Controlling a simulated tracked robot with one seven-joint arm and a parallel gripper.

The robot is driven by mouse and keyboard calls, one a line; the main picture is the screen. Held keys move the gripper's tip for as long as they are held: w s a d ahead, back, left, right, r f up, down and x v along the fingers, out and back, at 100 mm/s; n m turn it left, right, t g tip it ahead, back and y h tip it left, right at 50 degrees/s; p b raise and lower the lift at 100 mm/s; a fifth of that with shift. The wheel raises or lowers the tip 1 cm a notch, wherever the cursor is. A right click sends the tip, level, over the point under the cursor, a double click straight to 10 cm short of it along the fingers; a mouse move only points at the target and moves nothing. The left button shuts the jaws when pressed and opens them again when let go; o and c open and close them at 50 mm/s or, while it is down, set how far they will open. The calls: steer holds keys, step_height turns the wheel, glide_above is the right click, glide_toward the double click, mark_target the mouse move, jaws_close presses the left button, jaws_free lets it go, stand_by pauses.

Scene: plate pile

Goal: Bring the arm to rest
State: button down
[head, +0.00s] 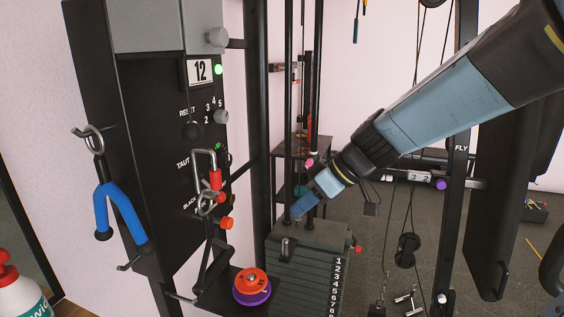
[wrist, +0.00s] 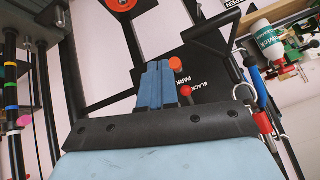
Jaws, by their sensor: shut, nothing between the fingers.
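My arm comes in from the upper right in the head view. My gripper (head: 301,206) points down and left, above the numbered weight stack (head: 312,262). In the wrist view my gripper (wrist: 158,66) has its blue fingers together with nothing between them. An orange plate (head: 251,280) lies on a purple plate (head: 252,296) on a low black shelf left of the stack. The gripper is apart from these plates.
A blue-handled strap (head: 121,213) and a red-banded carabiner (head: 214,180) hang there. A black upright (head: 463,150) marked FLY and cables stand right. A bottle (head: 20,292) is lower left.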

steer(key=s+d+r+m+t+h, duration=0.1)
steer(key=s+d+r+m+h, duration=0.1)
steer(key=d, duration=0.4)
steer(key=s+d+r+m+t+h, duration=0.1)
steer(key=s+d+r+m+h, duration=0.1)
steer(key=d, duration=0.5)
steer(key=s+d+r+m+t+h, duration=0.1)
steer(key=s+d+r+m+h, duration=0.1)
steer(key=s+d+m+h, duration=0.2)
steer(key=s+d+m, duration=0.2)
steer(key=m, duration=0.1)
steer(key=shift+d+m+t, duration=0.15)
steer(key=shift+m+t, duration=0.15)
